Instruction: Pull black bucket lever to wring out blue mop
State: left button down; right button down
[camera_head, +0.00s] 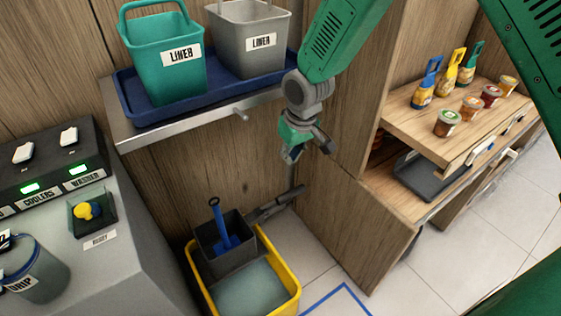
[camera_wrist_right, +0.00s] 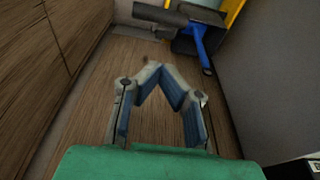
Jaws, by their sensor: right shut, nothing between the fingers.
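The yellow mop bucket (camera_head: 296,279) stands on the floor at the lower middle of the head view. A black wringer (camera_head: 211,243) sits in its rear part, with the blue mop (camera_head: 223,238) upright inside it. The black lever (camera_head: 277,205) sticks out to the right of the wringer. In the right wrist view, the lever (camera_wrist_right: 165,14) and the blue mop (camera_wrist_right: 199,42) are at the top. My right gripper (camera_head: 307,152) is shut and empty, above and apart from the lever; its fingers also show in the wrist view (camera_wrist_right: 165,82). My left gripper is out of view.
A shelf (camera_head: 205,112) above the bucket carries a blue tray with teal and grey liner buckets. A grey machine (camera_head: 88,262) stands on the left. Wooden shelving (camera_head: 405,122) with bottles and jars is on the right. Tiled floor (camera_head: 375,280) is free at the lower right.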

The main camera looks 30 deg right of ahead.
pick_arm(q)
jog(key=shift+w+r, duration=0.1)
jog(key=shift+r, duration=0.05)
pick_arm(e)
jog(key=shift+w+d+r, duration=0.1)
jog(key=shift+w+r, duration=0.55)
jog(key=shift+r, duration=0.25)
